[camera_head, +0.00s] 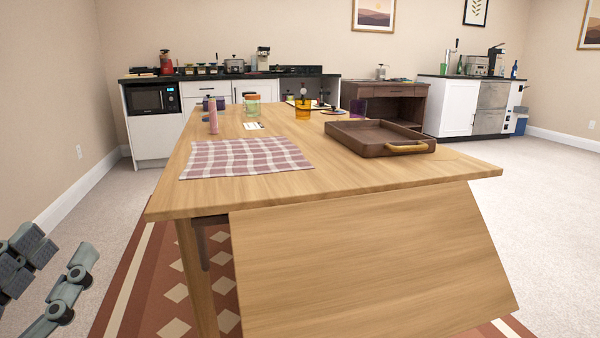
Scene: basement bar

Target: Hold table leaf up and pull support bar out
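The wooden table (330,180) stands in front of me. Its table leaf (370,265) hangs from the near edge, sloping down and outward toward me. A dark support bar (204,245) shows under the tabletop, just left of the leaf; the leaf hides the rest of that underside. My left gripper (58,252) is at the lower left, its two grey fingers spread apart with nothing between them. It is left of the table and touches neither leaf nor bar. My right gripper is out of view.
On the tabletop are a checked cloth (246,158), a dark wooden tray (375,138), a pink bottle (213,116) and an orange glass (303,108). A table leg (196,280) stands left of the leaf on a patterned rug (146,290). Carpet is open at right.

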